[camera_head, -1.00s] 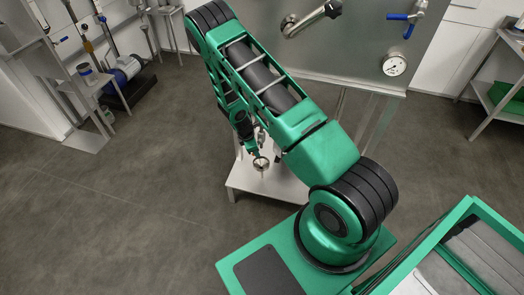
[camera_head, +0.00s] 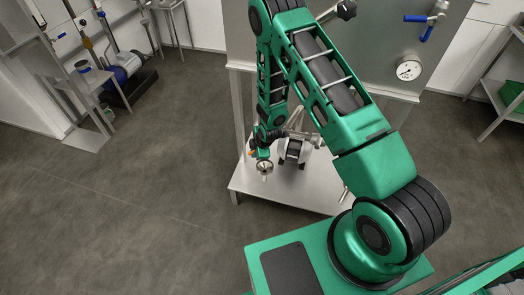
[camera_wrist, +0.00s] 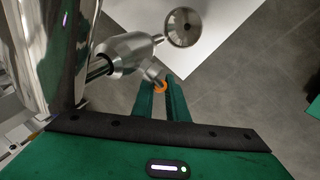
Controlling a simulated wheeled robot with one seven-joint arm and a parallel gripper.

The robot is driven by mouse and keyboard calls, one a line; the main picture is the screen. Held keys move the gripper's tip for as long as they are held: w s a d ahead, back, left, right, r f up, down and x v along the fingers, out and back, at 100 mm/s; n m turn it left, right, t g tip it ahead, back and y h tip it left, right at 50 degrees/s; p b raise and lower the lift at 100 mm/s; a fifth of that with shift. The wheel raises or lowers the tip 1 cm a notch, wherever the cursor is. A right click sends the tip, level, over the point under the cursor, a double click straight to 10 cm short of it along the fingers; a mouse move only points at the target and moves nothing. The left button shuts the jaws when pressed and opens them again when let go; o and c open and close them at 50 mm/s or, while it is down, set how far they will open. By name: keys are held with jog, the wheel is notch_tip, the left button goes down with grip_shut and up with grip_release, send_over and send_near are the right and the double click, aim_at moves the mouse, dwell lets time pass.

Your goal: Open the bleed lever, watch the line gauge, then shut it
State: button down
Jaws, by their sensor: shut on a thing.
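My gripper (camera_wrist: 160,103) is shut on the small orange-tipped bleed lever (camera_wrist: 160,87) in the wrist view. The lever joins a shiny steel valve body (camera_wrist: 124,55) just beyond the fingers. How far the lever is turned I cannot tell. In the head view my gripper (camera_head: 257,152) is low in front of the tank, with a bit of orange beside it. The round white line gauge (camera_head: 409,70) is on the tank front at upper right; its needle is too small to read.
A steel cup (camera_head: 264,167) hangs below the gripper, above a low steel shelf (camera_head: 285,190). A motor-like unit (camera_head: 295,150) stands close right of it. A blue-handled valve (camera_head: 427,24) is above the gauge.

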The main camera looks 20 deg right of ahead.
jog(key=shift+w+r, duration=0.1)
jog(key=shift+w, duration=0.05)
jog(key=c, duration=1.7)
grip_release()
jog(key=shift+c, duration=0.2)
jog(key=v, duration=1)
jog(key=shift+s+r, duration=0.2)
jog(key=shift+d, duration=0.1)
